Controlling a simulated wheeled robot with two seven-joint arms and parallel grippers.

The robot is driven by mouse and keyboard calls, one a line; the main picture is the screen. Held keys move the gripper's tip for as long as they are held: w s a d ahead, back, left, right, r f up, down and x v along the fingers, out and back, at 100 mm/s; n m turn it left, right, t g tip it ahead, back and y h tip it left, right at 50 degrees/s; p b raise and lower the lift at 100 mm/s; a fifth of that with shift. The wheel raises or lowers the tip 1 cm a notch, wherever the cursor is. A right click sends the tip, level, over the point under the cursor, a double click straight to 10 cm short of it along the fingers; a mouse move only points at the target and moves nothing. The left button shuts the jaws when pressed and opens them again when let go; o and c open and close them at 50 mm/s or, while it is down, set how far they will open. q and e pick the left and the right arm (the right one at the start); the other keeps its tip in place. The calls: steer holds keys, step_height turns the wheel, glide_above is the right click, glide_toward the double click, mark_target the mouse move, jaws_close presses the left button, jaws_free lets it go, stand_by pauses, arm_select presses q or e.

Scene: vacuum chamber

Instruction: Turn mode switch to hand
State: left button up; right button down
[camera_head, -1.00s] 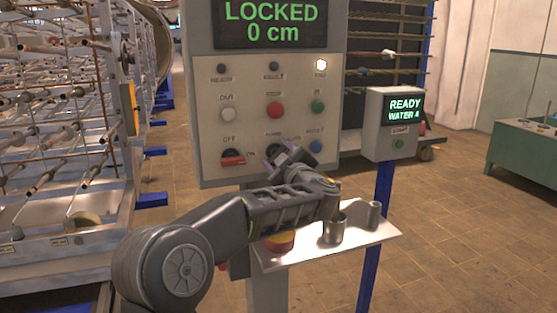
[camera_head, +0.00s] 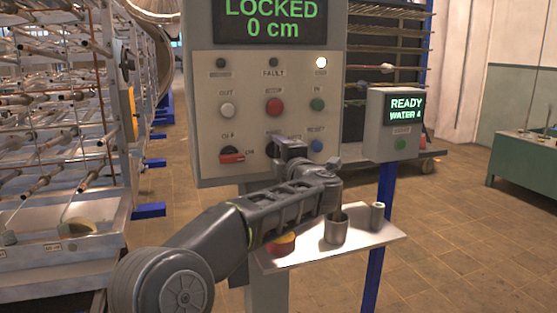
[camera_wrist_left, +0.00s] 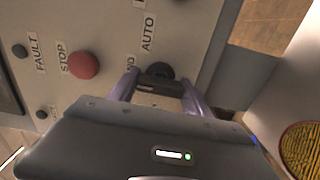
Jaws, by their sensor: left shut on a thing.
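The mode switch (camera_wrist_left: 160,71) is a small black knob on the pale control panel. In the left wrist view it sits between my left gripper's two purple fingers (camera_wrist_left: 160,92), which are shut on it. An AUTO label is beside it, and another label, partly hidden, ends in "ND". Which way the knob points is not clear. In the head view my left gripper (camera_head: 280,150) is at the panel's bottom row and hides most of the switch. My right gripper is not in view.
A red rotary switch (camera_head: 232,157) is left of the gripper and a blue button (camera_head: 316,146) close on its right. A red button (camera_head: 274,107) is above. A shelf (camera_head: 375,243) with metal cups lies below my forearm. The display (camera_head: 272,20) reads LOCKED 0 cm.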

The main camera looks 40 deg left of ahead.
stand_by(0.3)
arm_select(q)
steer(key=o, duration=1.4)
steer(key=shift+c, duration=0.2)
steer(key=shift+d, duration=0.15)
steer(key=v, duration=0.7)
steer(key=shift+s+d+b, duration=0.2)
steer(key=shift+b, duration=0.1)
